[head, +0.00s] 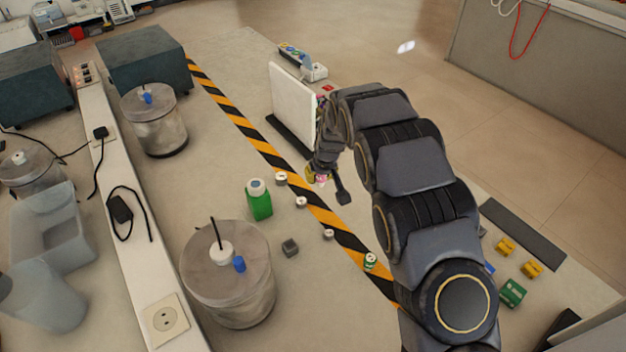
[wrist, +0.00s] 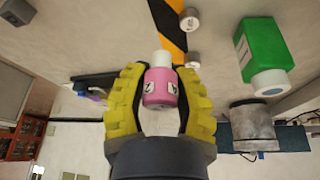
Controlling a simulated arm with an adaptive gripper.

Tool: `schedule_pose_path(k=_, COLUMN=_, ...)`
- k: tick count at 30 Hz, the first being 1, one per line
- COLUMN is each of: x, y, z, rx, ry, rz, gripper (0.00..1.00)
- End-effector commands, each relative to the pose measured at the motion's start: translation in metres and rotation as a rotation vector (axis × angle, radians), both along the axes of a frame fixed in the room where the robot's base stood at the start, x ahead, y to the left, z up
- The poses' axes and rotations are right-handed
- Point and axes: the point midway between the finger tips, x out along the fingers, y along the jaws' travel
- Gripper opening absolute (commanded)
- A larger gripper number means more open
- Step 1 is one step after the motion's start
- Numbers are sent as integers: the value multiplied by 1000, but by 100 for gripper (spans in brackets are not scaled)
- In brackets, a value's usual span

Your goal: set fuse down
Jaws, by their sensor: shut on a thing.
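My gripper (head: 317,175) is low beside the striped tape, and its yellow fingers (wrist: 160,78) show in the wrist view. They are shut on a small pink bottle-shaped thing (wrist: 160,88) with a white cap and white labels. Its pink side shows as a small patch in the head view (head: 322,181). Nothing else in view is clearly a fuse, and I cannot tell for certain that the held thing is one. I cannot tell whether its lower end touches the table.
Black-and-yellow tape (head: 243,124) crosses the table. Several small pale cylinders (head: 301,202) stand along it. A white panel (head: 292,105) stands upright behind my gripper.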

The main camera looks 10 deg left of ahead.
Motion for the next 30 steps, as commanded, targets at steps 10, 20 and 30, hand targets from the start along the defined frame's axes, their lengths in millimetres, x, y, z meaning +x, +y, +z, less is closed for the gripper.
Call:
schedule_pose_path(k=10, x=44, y=15, z=-40, rx=2, ry=3, rz=0, gripper=0)
schedule_pose_path(k=20, x=63, y=22, z=-62, rx=1, ry=0, rz=0, gripper=0)
schedule_pose_path(k=30, x=67, y=23, z=-95, rx=1, ry=3, rz=-1, gripper=0)
